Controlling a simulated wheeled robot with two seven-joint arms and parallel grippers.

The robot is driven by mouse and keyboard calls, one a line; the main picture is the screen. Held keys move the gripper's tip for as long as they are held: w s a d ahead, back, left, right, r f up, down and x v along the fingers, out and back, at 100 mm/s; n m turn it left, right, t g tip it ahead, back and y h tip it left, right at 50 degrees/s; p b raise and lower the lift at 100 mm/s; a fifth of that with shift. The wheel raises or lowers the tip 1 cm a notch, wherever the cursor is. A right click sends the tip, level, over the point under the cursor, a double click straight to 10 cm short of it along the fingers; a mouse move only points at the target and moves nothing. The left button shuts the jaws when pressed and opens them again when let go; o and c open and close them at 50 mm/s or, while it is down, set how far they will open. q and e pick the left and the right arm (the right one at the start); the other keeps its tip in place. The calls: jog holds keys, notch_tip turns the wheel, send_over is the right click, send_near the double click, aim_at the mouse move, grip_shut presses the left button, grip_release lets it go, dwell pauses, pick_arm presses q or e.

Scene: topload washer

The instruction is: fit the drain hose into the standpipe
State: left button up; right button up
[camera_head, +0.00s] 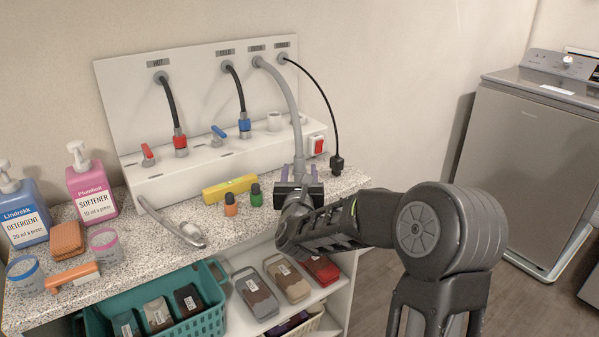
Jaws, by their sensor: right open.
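The grey drain hose (283,84) leaves the back panel at the third label, arches forward and hangs down at the front of the white ledge. My right gripper (299,177) is open at the counter's front right, with its two purple-edged fingertips on either side of the hose's lower end. Whether the fingers touch the hose is unclear, and the hose tip is hidden by the gripper. My left gripper is not in view.
Black hoses with a red (180,142) and a blue connector (244,125) stand on the left. A black plug (337,163) hangs right of my gripper. A yellow level (229,188), small bottles (231,205) and a curved grey tube (176,226) occupy the counter.

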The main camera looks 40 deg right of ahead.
aim_at(300, 168)
jog(key=x, duration=0.4)
jog(key=shift+w+p, duration=0.1)
jog(key=shift+p, duration=0.3)
grip_shut()
dwell(0.5)
